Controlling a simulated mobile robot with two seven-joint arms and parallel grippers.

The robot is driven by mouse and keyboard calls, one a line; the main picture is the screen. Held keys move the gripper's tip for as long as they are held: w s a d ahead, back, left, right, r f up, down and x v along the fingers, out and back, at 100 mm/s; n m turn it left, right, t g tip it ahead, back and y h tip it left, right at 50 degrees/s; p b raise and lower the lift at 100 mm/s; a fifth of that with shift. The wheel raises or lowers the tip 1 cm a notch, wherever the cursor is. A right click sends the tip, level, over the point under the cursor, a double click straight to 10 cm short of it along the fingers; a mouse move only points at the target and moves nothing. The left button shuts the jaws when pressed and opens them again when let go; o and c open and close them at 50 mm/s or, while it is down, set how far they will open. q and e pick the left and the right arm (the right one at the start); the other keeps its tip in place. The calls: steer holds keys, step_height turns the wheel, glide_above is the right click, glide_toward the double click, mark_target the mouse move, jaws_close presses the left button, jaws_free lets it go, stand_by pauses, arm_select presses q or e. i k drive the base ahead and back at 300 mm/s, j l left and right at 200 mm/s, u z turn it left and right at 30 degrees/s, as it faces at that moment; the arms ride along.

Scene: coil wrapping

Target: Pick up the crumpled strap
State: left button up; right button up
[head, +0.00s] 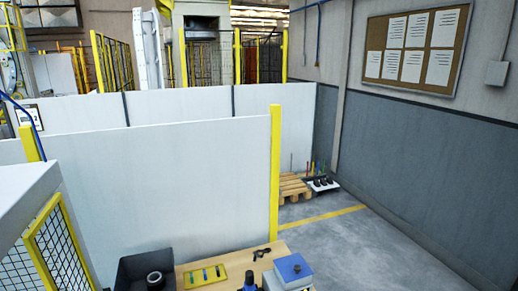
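No strap can be made out for sure. A small dark, irregular object (262,253) lies on the wooden tabletop (225,261) at the bottom of the head view. It is too small to tell whether it is a crumpled strap or a tool. Neither of my grippers is in view.
White partitions (170,180) stand behind. A wooden pallet (293,188) is on the floor. Grey floor is clear at right.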

mark_target(268, 250)
steer(key=i+l+u, duration=0.65)
steer(key=u, duration=0.25)
steer(key=i+l+u, duration=0.2)
steer(key=l+u, duration=0.2)
steer(key=l, duration=0.25)
steer(key=i+l+u, duration=0.1)
steer(key=l+u, duration=0.35)
steer(key=l, duration=0.15)
steer(key=l+u, duration=0.45)
steer(key=l, duration=0.15)
steer(key=k+l+u, duration=0.1)
steer(key=l+u, duration=0.35)
steer(key=l, duration=0.2)
steer(key=k+l+u, duration=0.15)
steer(key=l+u, duration=0.3)
steer(key=l, duration=0.15)
steer(key=k+l+u, duration=0.25)
steer(key=l+u, duration=0.15)
steer(key=l, duration=0.1)
